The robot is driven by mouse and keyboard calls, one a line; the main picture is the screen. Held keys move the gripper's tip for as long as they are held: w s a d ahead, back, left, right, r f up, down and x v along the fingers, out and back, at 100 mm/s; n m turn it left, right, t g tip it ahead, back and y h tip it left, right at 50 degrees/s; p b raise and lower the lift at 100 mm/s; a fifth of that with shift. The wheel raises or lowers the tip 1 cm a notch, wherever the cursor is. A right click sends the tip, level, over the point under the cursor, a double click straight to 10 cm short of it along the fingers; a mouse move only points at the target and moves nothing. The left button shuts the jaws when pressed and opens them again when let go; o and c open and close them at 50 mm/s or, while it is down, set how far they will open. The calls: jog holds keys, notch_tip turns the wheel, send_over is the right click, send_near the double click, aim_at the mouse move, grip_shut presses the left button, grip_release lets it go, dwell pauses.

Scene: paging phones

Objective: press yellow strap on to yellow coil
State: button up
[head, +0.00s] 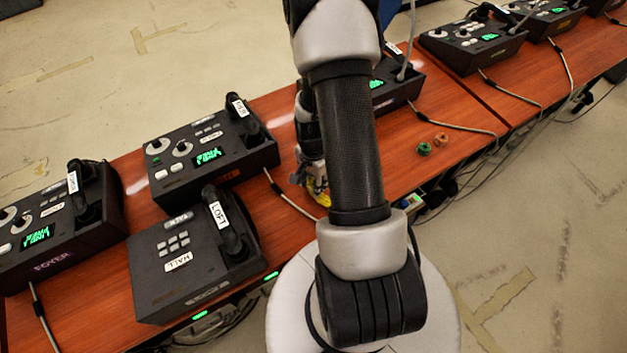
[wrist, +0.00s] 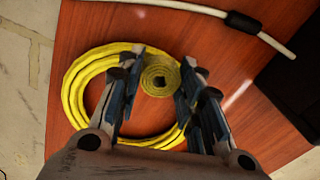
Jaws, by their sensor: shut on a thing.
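The yellow coil (wrist: 75,92) is a ring of looped cable lying flat on the wooden table in the wrist view. The yellow strap (wrist: 160,80) is a small wound roll with a dark centre. My gripper (wrist: 164,62) is shut on the strap, one finger on each side, over the right part of the coil. I cannot tell whether the strap touches the coil. The head view shows my gripper (head: 309,180) beside a little of the yellow coil (head: 320,193); my arm hides most of both.
A green roll (head: 424,149) and an orange roll (head: 441,139) lie on the table to the right. A pale cable (wrist: 215,13) with a black sleeve crosses beyond the coil.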

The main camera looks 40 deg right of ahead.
jog(key=shift+f+b, duration=0.3)
dwell(0.4)
dwell(0.4)
jog(key=o, duration=0.8)
jog(key=shift+o, duration=0.5)
jog(key=o, duration=0.4)
jog(key=shift+r, duration=0.1)
jog(key=shift+r+p, duration=2.6)
jog(key=shift+r, duration=0.85)
